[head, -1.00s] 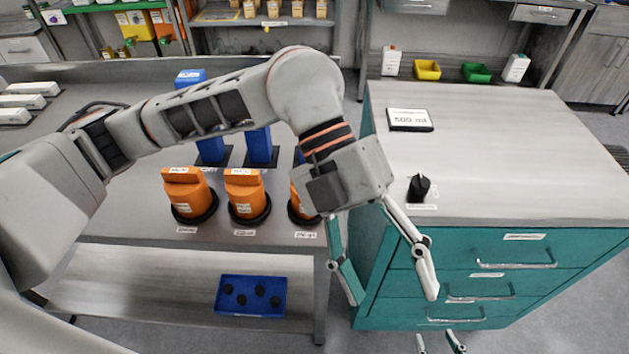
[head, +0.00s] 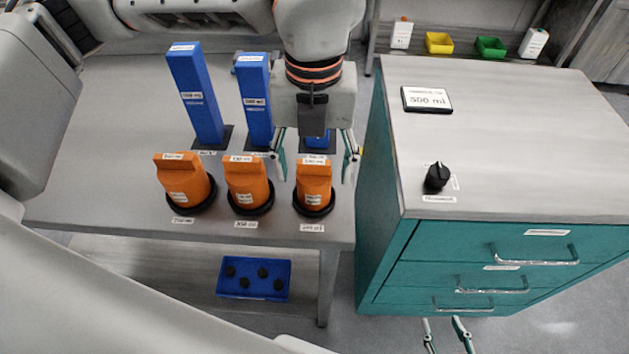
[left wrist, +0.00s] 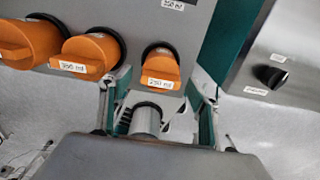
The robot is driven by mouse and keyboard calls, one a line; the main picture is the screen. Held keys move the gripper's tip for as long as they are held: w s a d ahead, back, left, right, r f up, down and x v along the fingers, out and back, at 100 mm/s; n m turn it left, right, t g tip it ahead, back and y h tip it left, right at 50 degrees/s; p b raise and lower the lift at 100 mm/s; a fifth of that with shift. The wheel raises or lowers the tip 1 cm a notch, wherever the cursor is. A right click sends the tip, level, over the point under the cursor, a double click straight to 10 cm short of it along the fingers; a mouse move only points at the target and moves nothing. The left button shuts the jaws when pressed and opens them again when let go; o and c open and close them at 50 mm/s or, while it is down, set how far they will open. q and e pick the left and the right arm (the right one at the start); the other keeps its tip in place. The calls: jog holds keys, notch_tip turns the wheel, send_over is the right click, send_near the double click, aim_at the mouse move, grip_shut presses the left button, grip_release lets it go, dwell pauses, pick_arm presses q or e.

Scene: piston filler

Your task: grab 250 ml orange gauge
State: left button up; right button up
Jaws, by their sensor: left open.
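The 250 ml orange gauge (head: 314,190) is the rightmost of three orange gauges. It stands upright in a dark round base near the table's front edge. It also shows in the left wrist view (left wrist: 161,64), with a 250 ml label. My left gripper (head: 315,172) is open and points down at this gauge, its fingers spread to either side in the picture; I see no contact. In the left wrist view its fingers (left wrist: 156,85) spread either side of the gauge, with nothing between the pads. My right gripper (head: 445,323) is open and empty, low in front of the teal cabinet.
Two other orange gauges (head: 249,185) stand to the left. Blue columns (head: 196,95) stand behind; the right one is mostly hidden by my left gripper. The teal cabinet (head: 490,260) bears a black knob (head: 437,177) and a 500 ml display (head: 427,99). A blue tray (head: 254,279) lies below.

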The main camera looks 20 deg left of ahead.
aim_at(314, 172)
pick_arm(q)
jog(key=f, duration=0.4)
jog(key=shift+w+a+f, duration=0.15)
jog(key=shift+w+f, duration=0.2)
jog(key=shift+c, duration=0.3)
jog(key=c, duration=1.2)
jog(key=shift+r, duration=0.1)
